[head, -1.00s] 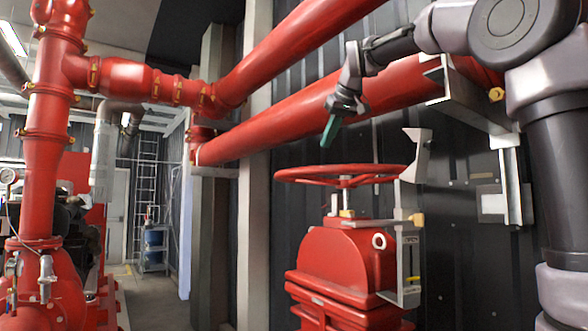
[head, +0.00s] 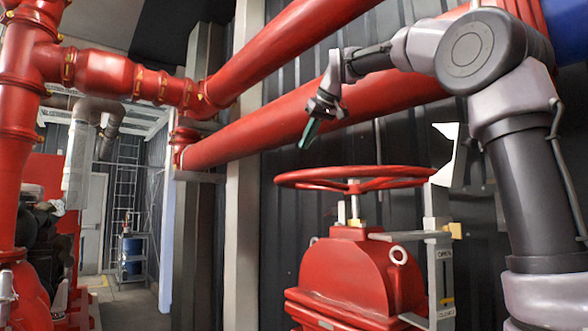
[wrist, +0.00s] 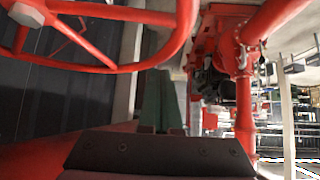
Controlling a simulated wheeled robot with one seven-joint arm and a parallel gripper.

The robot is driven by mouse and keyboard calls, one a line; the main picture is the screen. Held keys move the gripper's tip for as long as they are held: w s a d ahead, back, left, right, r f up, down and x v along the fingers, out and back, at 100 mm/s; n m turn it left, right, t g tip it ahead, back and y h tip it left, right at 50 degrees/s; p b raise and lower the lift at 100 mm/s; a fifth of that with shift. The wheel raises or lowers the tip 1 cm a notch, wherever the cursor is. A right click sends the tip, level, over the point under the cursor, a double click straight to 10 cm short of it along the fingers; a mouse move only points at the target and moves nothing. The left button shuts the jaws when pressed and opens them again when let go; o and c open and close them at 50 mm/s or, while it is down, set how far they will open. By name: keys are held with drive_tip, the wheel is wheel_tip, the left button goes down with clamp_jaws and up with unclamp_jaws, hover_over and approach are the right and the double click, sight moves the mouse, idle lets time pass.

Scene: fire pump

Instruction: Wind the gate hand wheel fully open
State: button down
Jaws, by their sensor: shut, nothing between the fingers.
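The red gate hand wheel (head: 354,178) lies level on top of the red gate valve body (head: 350,280) in the head view. A metal stem shows under its hub. Beside the valve stands a metal plate marked OPEN and CLOSED (head: 440,275); I cannot make out an indicator position. My gripper (head: 309,134) hangs above and just left of the wheel's far rim, its green fingers pointing down and apart from the rim. The fingers are shut and empty. In the wrist view, the green fingers (wrist: 158,100) show close together, with the wheel's rim (wrist: 150,66) at upper left.
Thick red pipes (head: 290,110) run along the dark corrugated wall behind my gripper. A pale column (head: 245,200) stands left of the valve. Red pump piping (head: 22,120) fills the far left. Open floor (head: 130,305) lies between them.

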drive_tip(key=shift+w+a+f, duration=0.3)
drive_tip(key=shift+w+f, duration=0.25)
drive_tip(key=shift+f, duration=0.85)
drive_tip(key=shift+w+a+f, duration=0.3)
drive_tip(key=shift+w+f, duration=0.2)
drive_tip(key=shift+f, duration=0.85)
drive_tip(key=shift+w+a+f, duration=0.3)
drive_tip(key=shift+w+f, duration=0.25)
drive_tip(key=shift+f, duration=0.85)
